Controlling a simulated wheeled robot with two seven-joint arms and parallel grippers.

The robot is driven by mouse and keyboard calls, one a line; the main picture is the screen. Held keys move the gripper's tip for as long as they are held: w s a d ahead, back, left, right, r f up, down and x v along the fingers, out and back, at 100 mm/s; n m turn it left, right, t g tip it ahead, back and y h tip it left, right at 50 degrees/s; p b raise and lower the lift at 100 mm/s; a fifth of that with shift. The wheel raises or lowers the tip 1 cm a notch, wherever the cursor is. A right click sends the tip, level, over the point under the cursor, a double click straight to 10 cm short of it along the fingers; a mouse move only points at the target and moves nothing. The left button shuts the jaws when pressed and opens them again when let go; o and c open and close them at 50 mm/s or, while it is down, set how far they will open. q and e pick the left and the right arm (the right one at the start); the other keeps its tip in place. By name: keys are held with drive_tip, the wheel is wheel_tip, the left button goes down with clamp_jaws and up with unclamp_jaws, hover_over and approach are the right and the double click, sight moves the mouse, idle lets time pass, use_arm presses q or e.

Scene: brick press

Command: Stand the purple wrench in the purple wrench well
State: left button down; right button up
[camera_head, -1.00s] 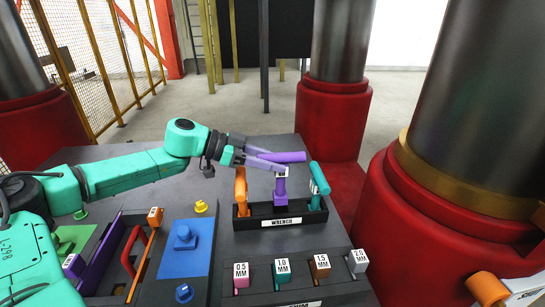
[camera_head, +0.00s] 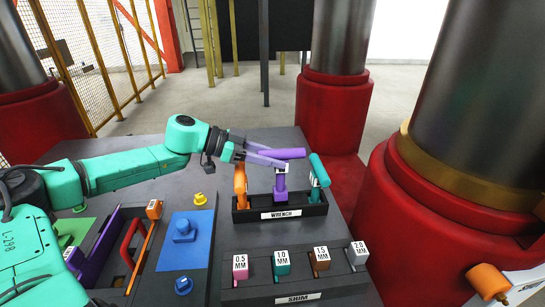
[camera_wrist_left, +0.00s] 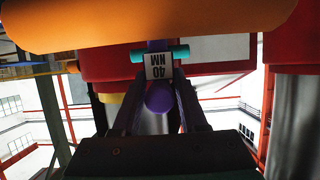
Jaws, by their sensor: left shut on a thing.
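The purple wrench (camera_head: 281,154) is upright at the middle place of the black rack marked WRENCH (camera_head: 240,216), its cross-bar handle on top and a white tag below it. Its lower end is in or just over the rack; the well's inside is hidden, so I cannot tell how deep it sits. My left gripper (camera_head: 284,161) reaches in from the left and is shut on the wrench near its top. In the left wrist view, my fingers flank the purple wrench (camera_wrist_left: 158,98), with its 40 NM tag (camera_wrist_left: 158,67) beyond. My right gripper is not in view.
An orange wrench (camera_head: 240,180) stands left of the purple one and a teal wrench (camera_head: 319,170) right of it, both close. Shim blocks (camera_head: 282,263) stand in a row in front. A blue plate (camera_head: 185,240) lies left; red-based columns (camera_head: 330,115) stand behind and right.

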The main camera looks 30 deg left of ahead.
sight(281, 175)
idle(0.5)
use_arm(q)
drive_tip(key=shift+r+p, duration=0.1)
drive_tip(key=shift+p, duration=0.3)
drive_tip(key=shift+f+b, duration=2)
drive_tip(key=shift+f, duration=0.4)
drive_tip(key=shift+r+p, duration=2)
drive_tip(key=shift+r, duration=0.05)
drive_tip(key=shift+f+b, duration=1.65)
drive_tip(key=shift+f, duration=0.4)
drive_tip(key=shift+c, duration=1.8)
unclamp_jaws()
